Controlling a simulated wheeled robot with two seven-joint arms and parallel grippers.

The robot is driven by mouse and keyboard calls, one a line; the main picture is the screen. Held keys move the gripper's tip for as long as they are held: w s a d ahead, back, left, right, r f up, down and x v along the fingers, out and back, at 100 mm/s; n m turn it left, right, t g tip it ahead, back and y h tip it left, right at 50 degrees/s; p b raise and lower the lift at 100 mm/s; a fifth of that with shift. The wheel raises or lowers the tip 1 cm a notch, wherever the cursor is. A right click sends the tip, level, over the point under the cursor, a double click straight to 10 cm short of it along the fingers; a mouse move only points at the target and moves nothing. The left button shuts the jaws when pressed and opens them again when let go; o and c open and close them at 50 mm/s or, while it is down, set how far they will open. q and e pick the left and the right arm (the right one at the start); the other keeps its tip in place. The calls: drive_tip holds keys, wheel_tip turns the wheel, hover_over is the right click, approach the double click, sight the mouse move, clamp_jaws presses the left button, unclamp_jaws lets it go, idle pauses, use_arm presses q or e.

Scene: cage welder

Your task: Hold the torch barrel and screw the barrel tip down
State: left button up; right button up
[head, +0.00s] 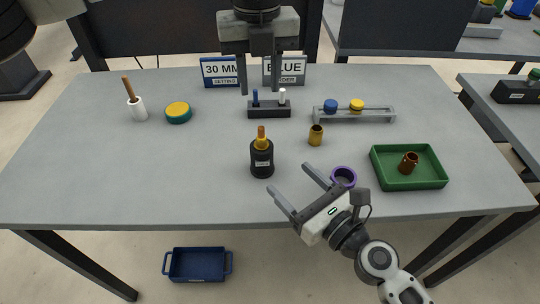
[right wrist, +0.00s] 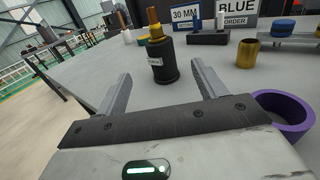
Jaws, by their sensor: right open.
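The torch barrel (head: 262,162), a black cylinder with a small white label, stands upright near the middle of the table. The copper and yellow barrel tip (head: 262,138) sticks up from its top; how far it is screwed in cannot be told. The barrel also shows in the right wrist view (right wrist: 163,66), beyond and between the finger ends. My right gripper (head: 288,177) is open and empty, just right of the barrel and apart from it. My left gripper (head: 262,85) hangs fingers down with spread, empty fingers, in front of the signs and behind the barrel.
A black block (head: 269,110) holds blue and white pegs. A brass cup (head: 316,135), purple ring (head: 344,177) and green tray (head: 409,182) with a copper part lie to the right, a grey rack (head: 354,115) behind.

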sight(269, 157)
drive_tip(key=x, duration=0.9)
drive_tip(key=c, duration=1.2)
